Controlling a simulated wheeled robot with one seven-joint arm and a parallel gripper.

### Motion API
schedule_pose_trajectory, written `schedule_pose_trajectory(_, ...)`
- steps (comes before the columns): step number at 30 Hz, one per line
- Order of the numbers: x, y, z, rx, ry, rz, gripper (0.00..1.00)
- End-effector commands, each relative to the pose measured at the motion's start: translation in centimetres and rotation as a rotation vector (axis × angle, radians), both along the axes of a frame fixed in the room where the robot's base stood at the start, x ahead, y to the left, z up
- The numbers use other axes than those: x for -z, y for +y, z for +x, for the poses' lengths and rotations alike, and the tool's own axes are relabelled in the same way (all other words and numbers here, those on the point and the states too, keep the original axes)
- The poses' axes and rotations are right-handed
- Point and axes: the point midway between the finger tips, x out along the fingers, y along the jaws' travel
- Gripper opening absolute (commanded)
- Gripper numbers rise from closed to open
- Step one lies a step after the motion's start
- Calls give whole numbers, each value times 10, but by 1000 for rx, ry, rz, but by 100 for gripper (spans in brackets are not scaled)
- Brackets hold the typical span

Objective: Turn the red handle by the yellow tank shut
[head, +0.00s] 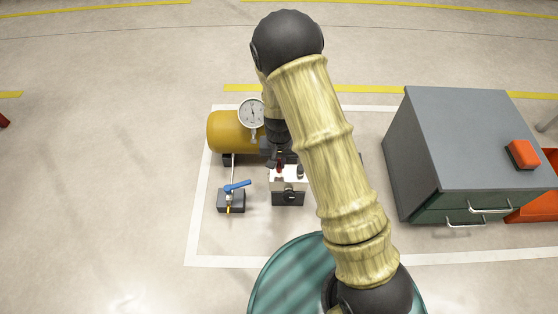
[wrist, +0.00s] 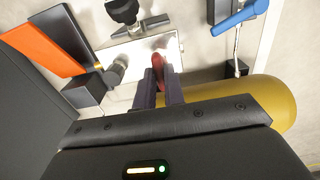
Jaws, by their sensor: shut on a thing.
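The red handle (wrist: 158,66) shows in the wrist view between the two fingertips of my gripper (wrist: 159,88), which is shut on it. In the head view my gripper (head: 279,163) is over the pale block beside the yellow tank, and a bit of the red handle (head: 280,169) shows below it. The yellow tank (head: 228,132) lies on its side to the left of my gripper; it also shows at the right of the wrist view (wrist: 284,100). My arm hides part of the area right of the handle.
A blue lever (head: 237,186) on a small dark base stands left of the pale block (head: 288,186). A round gauge (head: 252,113) is at the tank's top. An orange bar (wrist: 42,46) shows in the wrist view. A grey cabinet (head: 465,135) stands at right. Floor at left is clear.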

Motion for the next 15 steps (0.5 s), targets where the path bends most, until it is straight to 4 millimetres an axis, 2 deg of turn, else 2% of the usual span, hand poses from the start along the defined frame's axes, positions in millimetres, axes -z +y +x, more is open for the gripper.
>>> schedule_pose_trajectory(8, -4, 1, 0, 77, 1, 0, 0)
schedule_pose_trajectory(15, -7, 1, -1, 235, 4, 0, 0)
